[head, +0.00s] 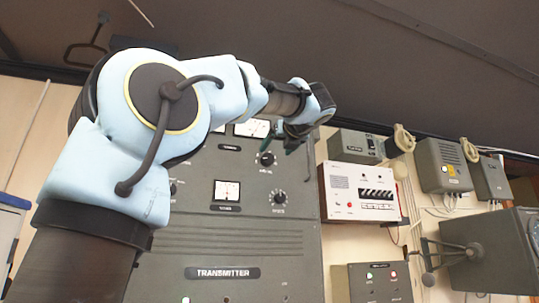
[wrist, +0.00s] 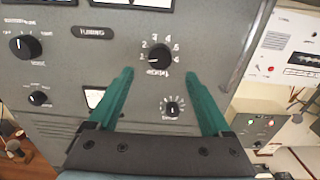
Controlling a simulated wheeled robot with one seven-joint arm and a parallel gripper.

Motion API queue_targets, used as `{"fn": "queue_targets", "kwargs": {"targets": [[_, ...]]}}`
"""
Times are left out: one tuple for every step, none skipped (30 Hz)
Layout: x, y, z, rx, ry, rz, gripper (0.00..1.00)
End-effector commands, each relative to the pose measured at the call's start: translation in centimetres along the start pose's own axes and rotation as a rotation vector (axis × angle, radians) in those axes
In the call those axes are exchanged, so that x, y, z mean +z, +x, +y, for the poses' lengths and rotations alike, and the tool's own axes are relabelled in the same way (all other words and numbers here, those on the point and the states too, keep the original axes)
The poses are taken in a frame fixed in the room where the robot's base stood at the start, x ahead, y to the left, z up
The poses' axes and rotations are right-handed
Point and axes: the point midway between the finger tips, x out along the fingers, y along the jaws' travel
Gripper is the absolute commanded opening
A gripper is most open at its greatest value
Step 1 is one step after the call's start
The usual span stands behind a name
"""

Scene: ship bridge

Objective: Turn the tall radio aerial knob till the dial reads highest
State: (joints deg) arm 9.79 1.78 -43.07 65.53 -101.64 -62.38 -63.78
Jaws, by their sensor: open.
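The tall grey radio cabinet (head: 240,242) stands behind my arm and is labelled TRANSMITTER. A black knob (wrist: 159,57) with numbers around it sits on its face; its small label is blurred but could read aerial. It also shows in the head view (head: 266,159). My gripper (wrist: 159,74) has two teal fingers, open and empty, one on each side below this knob; I cannot tell how far they are from the panel. A white dial (head: 252,129) is partly hidden by my arm in the head view. Its needle is too small to read.
A smaller knob (wrist: 172,108) sits below, between the fingers in the wrist view. A second dial (head: 227,191) is lower on the panel. More knobs (wrist: 24,46) are at left. A white-fronted box (head: 362,194) and grey wall boxes are right of the cabinet.

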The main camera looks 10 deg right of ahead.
Motion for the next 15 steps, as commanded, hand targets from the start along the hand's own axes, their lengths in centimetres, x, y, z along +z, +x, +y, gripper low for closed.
{"fn": "queue_targets", "kwargs": {"targets": [[0.3, 1.2, 0.1, 0.003, 0.003, 0.003, 0.83], [0.3, 1.8, 0.1, 0.003, 0.003, 0.003, 0.83], [0.3, 2.5, 0.1, 0.002, 0.003, 0.003, 0.83], [0.3, 3.1, 0.0, 0.002, 0.003, 0.003, 0.83], [0.3, 3.6, 0.0, 0.002, 0.003, 0.003, 0.83], [0.3, 4.2, 0.0, 0.001, 0.003, 0.002, 0.83], [0.3, 4.6, 0.0, 0.001, 0.003, 0.002, 0.83], [0.2, 5.0, 0.0, 0.001, 0.003, 0.002, 0.83], [0.2, 5.5, 0.0, 0.000, 0.003, 0.002, 0.83], [0.2, 5.8, 0.0, 0.000, 0.003, 0.002, 0.83], [0.2, 6.0, 0.0, 0.000, 0.003, 0.001, 0.83], [0.2, 6.3, 0.0, -0.001, 0.003, 0.000, 0.83], [0.1, 6.4, -0.1, -0.001, 0.003, 0.000, 0.83], [0.1, 6.6, -0.1, -0.001, 0.003, 0.000, 0.83], [0.1, 6.7, -0.1, -0.002, 0.003, 0.000, 0.83]]}}
